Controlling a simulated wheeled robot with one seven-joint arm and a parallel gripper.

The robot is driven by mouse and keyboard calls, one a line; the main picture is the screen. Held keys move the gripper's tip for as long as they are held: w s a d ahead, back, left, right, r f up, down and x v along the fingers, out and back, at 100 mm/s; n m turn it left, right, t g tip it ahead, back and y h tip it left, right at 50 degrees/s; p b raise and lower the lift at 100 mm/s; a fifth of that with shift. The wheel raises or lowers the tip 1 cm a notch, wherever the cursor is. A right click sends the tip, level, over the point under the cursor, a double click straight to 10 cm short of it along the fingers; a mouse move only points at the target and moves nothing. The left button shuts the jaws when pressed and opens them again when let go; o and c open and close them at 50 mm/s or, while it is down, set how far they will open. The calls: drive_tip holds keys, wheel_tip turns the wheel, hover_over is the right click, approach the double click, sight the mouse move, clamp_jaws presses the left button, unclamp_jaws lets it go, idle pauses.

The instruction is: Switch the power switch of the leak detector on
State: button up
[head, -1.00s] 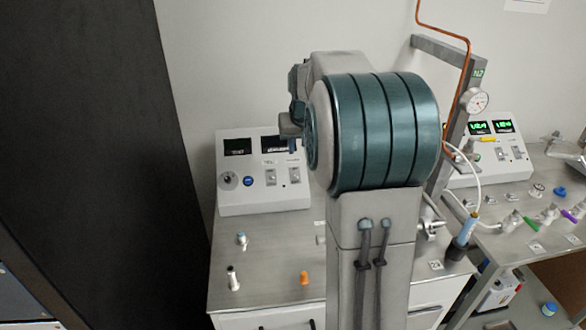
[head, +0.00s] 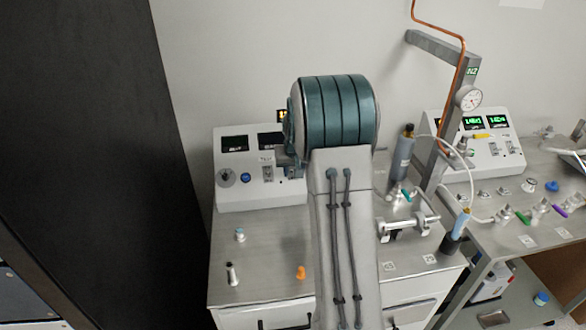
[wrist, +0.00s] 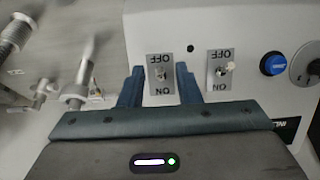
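A white sloped instrument box (head: 230,190) stands at the back of the left bench; I take it as the leak detector, but its label is too small to read. Its front has two dark displays, a knob, a blue button (head: 246,180) and toggle switches. The wrist view shows the panel upside down, with one ON/OFF switch (wrist: 159,74) between my fingers and a second ON/OFF switch (wrist: 220,70) beside it. My gripper (wrist: 159,80) is open, its fingers either side of the first switch; contact cannot be told. The lever position of that switch is unclear. In the head view my arm partly hides the panel's right side.
A similar box (head: 483,150) with green displays stands on the right bench. A dark cylinder (head: 403,155), metal valve fittings (head: 405,224) and a gauge (head: 468,98) are right of my arm. Small parts, including an orange one (head: 301,272), stand on the left bench.

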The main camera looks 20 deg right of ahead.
sight(292, 171)
drive_tip(key=shift+c, duration=0.2)
clamp_jaws()
drive_tip(key=shift+r, duration=0.1)
drive_tip(key=p, duration=0.1)
drive_tip(key=g+p, duration=0.1)
drive_tip(key=p, duration=0.1)
drive_tip(key=shift+w+r, duration=0.2)
drive_tip(key=shift+r, duration=0.15)
drive_tip(key=p, duration=0.1)
drive_tip(key=g+p, duration=0.1)
drive_tip(key=shift+w+d+r+y+p, duration=0.15)
drive_tip(key=shift+w+r+y+p, duration=0.1)
drive_tip(key=shift+y+p, duration=0.1)
drive_tip(key=g+p, duration=0.1)
drive_tip(key=g, duration=0.1)
drive_tip(key=w+g+y+p, duration=0.1)
drive_tip(key=p, duration=0.1)
drive_tip(key=shift+w+d+f+g, duration=0.1)
drive_tip(key=shift+w+d+g, duration=0.05)
drive_tip(key=shift+g, duration=0.25)
drive_tip(key=shift+w+d+g+y, duration=0.1)
drive_tip(key=shift+w+g+y, duration=0.2)
drive_tip(key=shift+g, duration=0.5)
drive_tip(key=shift+w+d+g+y, duration=0.15)
drive_tip(key=shift+w+g+y, duration=0.2)
drive_tip(key=shift+g, duration=0.75)
